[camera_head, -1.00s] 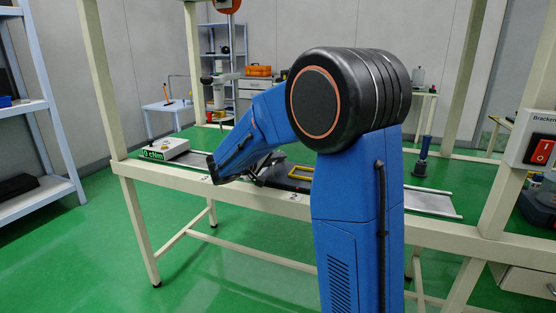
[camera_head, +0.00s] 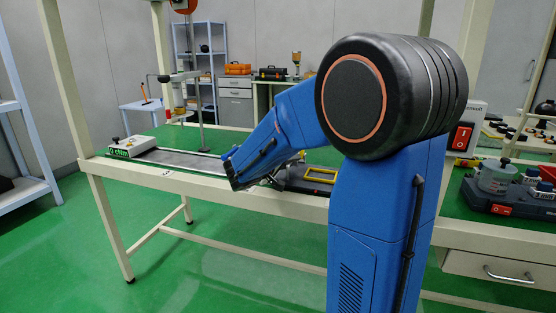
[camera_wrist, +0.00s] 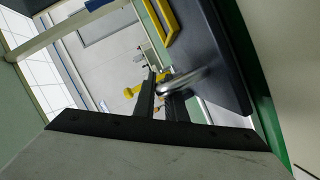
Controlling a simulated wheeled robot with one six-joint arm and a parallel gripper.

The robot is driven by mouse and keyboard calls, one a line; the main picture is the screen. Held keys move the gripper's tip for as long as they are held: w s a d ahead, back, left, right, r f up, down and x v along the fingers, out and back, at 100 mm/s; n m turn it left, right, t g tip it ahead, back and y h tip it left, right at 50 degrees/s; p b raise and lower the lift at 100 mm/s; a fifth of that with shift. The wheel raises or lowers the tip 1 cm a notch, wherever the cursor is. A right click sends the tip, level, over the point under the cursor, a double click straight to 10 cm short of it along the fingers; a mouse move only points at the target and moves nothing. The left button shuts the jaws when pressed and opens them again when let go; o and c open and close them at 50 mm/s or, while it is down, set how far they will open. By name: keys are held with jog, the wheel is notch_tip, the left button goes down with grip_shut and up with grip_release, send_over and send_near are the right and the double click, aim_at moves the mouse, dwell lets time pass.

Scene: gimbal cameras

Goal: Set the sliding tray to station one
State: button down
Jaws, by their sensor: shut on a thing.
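The sliding tray (camera_head: 300,184) is dark with a yellow frame (camera_head: 321,175) on top. It sits on the metal rail (camera_head: 185,160) on the bench, right of the rail's middle stretch in the head view; my arm hides its surroundings. My gripper (camera_wrist: 166,92) is shut on a shiny metal handle (camera_wrist: 182,82) at the tray's side. The dark tray body also shows in the wrist view (camera_wrist: 215,60). In the head view my forearm mostly hides the fingers. The rail to the right and any station mark there are hidden by my arm.
A thin stand (camera_head: 201,120) rises behind the rail. The rail left of the tray is clear.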

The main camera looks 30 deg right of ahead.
aim_at(310, 175)
jog(key=s+d, duration=0.2)
jog(key=s, duration=0.1)
jog(key=s+d, duration=0.2)
jog(key=shift+s+f, duration=0.1)
jog(key=c, duration=1.8)
grip_release()
jog(key=shift+s, duration=0.15)
jog(key=shift+a, duration=0.3)
jog(key=v, duration=1.6)
jog(key=shift+s+a+r, duration=0.15)
jog(key=shift+a+r, duration=0.05)
jog(key=shift+a, duration=0.1)
